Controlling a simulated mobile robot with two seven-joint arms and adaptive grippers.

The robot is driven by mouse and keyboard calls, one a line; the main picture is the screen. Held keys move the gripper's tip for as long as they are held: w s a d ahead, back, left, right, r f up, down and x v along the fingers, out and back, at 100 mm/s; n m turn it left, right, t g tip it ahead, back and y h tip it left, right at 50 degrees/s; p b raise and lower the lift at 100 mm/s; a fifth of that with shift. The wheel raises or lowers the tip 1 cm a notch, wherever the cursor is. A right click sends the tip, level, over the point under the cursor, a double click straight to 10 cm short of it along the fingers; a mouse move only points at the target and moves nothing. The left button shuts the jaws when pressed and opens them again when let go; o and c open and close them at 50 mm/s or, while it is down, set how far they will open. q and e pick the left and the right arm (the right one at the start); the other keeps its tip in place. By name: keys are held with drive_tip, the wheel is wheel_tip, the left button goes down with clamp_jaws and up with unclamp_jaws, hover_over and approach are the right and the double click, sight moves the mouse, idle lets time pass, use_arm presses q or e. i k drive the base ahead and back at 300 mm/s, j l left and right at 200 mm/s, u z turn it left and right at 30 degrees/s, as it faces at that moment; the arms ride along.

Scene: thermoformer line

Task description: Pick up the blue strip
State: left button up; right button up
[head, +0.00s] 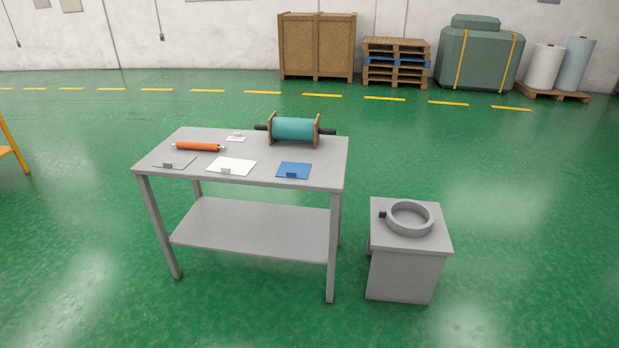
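The blue strip (294,169) is a small flat blue sheet with a dark tab at its front edge. It lies flat near the front right corner of the grey table (255,179) in the head view. Nothing covers it. Neither of my grippers shows in the head view.
A grey pedestal (405,272) with a ring (410,231) stands at right. Green floor around is clear.

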sight(288, 169)
drive_tip(key=i+j+z, duration=0.3)
drive_tip(key=z, duration=0.15)
drive_tip(key=i+j+z, duration=0.65)
drive_tip(key=j+z, duration=0.2)
drive_tip(key=j, duration=0.15)
